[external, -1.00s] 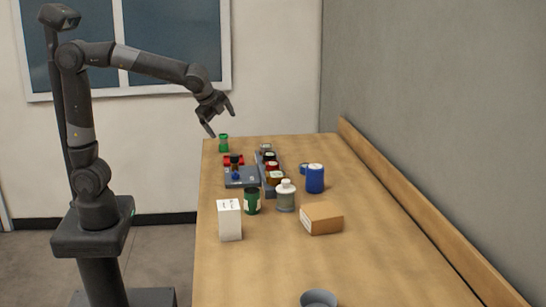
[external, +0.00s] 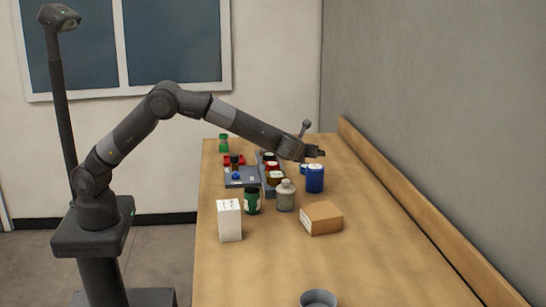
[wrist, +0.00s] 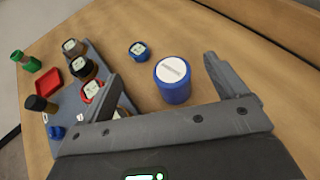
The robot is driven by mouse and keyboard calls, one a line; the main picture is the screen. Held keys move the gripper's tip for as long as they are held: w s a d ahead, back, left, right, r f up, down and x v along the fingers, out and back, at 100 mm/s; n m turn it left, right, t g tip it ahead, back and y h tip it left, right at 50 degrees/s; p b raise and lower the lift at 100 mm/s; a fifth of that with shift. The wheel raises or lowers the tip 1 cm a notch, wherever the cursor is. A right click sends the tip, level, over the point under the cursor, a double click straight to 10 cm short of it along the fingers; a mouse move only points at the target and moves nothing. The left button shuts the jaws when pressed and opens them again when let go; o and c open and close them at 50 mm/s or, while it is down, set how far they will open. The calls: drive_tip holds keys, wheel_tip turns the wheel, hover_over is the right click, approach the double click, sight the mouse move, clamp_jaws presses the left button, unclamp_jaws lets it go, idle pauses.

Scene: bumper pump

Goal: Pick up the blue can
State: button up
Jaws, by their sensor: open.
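The blue can (external: 315,180) stands upright on the table, right of the grey-capped bottle and behind the brown box. In the wrist view the blue can (wrist: 173,82) has a white label on its top and lies ahead of the gap between my fingers. My gripper (external: 314,139) is open and empty, above the table close to the can. In the wrist view my gripper (wrist: 160,78) has one finger left of the can and one right of it. I cannot tell the exact height between fingers and can.
A small blue-sided jar (wrist: 138,50) stands just beyond the can. A grey rack (wrist: 85,90) with several jars is to its left. A grey-capped bottle (external: 286,197), a brown box (external: 322,218), a green jar (external: 252,201) and a white box (external: 229,220) stand nearer. A wooden ledge (external: 400,206) runs along the wall.

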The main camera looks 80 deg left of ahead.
sight(315, 174)
drive_tip(key=shift+m, duration=0.3)
drive_tip(key=f, duration=0.9)
drive_tip(key=shift+w+d, duration=0.2)
drive_tip(key=shift+w, duration=0.2)
drive_tip(key=x, duration=0.7)
drive_tip(key=shift+w+a+r, duration=0.15)
drive_tip(key=shift+w+a, duration=0.05)
drive_tip(key=shift+a, duration=0.05)
drive_tip(key=c, duration=1.4)
